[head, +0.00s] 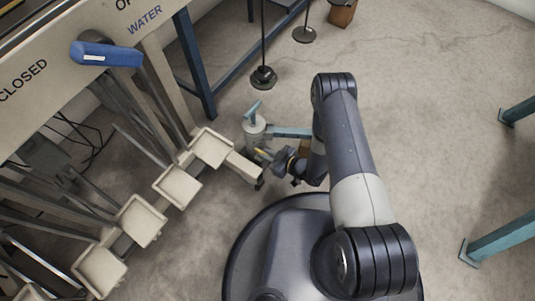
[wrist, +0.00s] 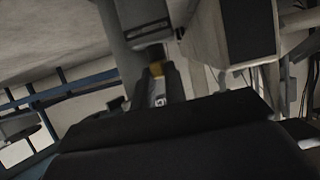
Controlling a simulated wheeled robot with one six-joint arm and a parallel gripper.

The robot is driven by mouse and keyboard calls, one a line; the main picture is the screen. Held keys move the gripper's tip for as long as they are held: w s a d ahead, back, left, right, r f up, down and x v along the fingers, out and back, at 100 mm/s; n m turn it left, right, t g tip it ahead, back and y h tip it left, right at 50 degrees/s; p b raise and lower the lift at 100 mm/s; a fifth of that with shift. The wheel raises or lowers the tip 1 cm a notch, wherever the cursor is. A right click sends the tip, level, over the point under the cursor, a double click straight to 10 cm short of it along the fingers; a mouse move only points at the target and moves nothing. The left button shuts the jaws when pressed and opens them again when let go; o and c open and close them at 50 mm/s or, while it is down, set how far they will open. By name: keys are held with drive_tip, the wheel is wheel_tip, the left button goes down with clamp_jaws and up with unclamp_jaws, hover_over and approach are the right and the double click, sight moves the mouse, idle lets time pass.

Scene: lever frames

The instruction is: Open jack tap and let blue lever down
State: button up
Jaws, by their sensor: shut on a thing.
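The blue lever (head: 107,55) sticks out from the beige panel at the upper left, lying roughly level beside the WATER and CLOSED lettering. The jack (head: 255,133) is a grey upright cylinder with a light blue top, on the floor beyond the end of the frame. My gripper (head: 270,156) is low at the jack's foot, shut on a small yellow part, which seems to be the jack tap (head: 262,153). In the wrist view, a yellow piece (wrist: 156,69) shows below the grey cylinder (wrist: 141,22). The dark gripper body hides much of the grip.
Several beige square trays (head: 178,186) on metal arms run along the left. A blue frame leg (head: 196,65) stands behind the jack. Black round-based stands (head: 263,78) are at the back. Teal legs (head: 503,235) stand at the right, with open floor before them.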

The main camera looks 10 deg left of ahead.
clamp_jaws()
drive_tip(key=shift+w+b, duration=0.1)
drive_tip(key=shift+b, duration=0.2)
drive_tip(key=shift+w+f+n+g+y+b, duration=0.2)
drive_tip(key=shift+n+g+y+b, duration=0.1)
drive_tip(key=shift+n+g+b, duration=0.35)
drive_tip(key=shift+w+d+r+n+g+b, duration=0.1)
drive_tip(key=shift+r+n+g+b, duration=0.1)
drive_tip(key=shift+n+g+b, duration=0.7)
drive_tip(key=shift+g, duration=0.25)
drive_tip(key=shift+p, duration=0.3)
drive_tip(key=o, duration=0.6)
unclamp_jaws()
